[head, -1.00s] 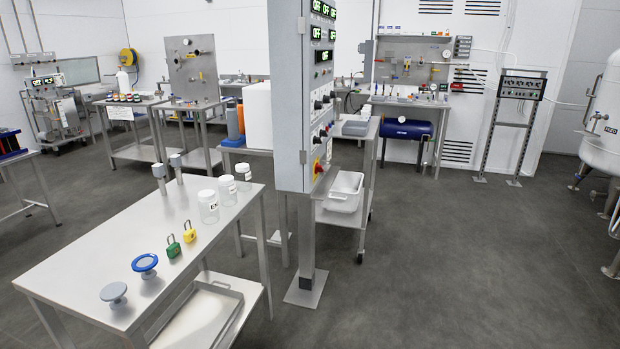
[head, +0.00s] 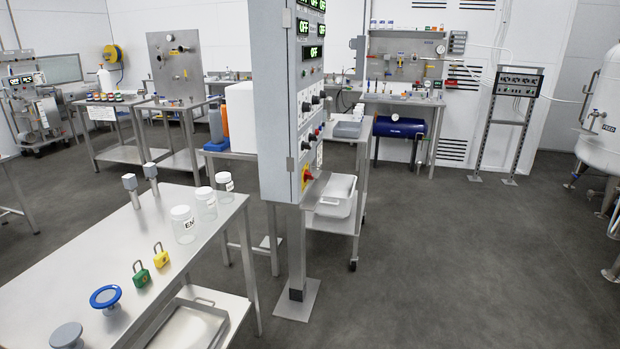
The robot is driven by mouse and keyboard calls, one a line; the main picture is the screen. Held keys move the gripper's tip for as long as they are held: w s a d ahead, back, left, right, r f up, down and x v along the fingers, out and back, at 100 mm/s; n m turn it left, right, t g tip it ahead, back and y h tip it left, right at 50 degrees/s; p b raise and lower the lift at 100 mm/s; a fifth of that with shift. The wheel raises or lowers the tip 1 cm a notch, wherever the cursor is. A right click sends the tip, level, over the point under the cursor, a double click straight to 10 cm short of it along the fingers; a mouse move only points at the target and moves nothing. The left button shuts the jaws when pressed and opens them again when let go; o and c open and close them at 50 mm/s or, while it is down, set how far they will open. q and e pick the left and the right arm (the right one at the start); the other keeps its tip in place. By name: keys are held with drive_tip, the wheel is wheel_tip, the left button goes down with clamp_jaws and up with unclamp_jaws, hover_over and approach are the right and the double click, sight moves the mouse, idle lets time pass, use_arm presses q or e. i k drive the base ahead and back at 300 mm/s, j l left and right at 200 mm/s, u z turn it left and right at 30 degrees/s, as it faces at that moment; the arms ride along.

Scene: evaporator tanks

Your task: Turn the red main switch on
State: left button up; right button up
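The red main switch (head: 306,174) is a red knob on a yellow plate, low on the front face of the grey control cabinet (head: 274,100). I see that face at a steep angle, so the knob's exact position is hard to read. Several displays (head: 312,28) at the top of the cabinet read OFF in green. A row of small knobs and buttons (head: 312,104) sits between the displays and the switch. The cabinet stands on a single grey post with a floor plate. Neither of my grippers is in view.
A steel table (head: 95,235) at the left carries jars, a green padlock (head: 141,274), a yellow padlock (head: 161,255) and two round handles. A trolley with a white bin (head: 336,197) stands right behind the cabinet. The floor (head: 430,260) at the right is clear.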

sight(307, 176)
drive_tip(key=i+l, duration=0.6)
drive_tip(key=i+l+u, duration=0.1)
drive_tip(key=i+l, duration=0.45)
drive_tip(key=l, duration=0.25)
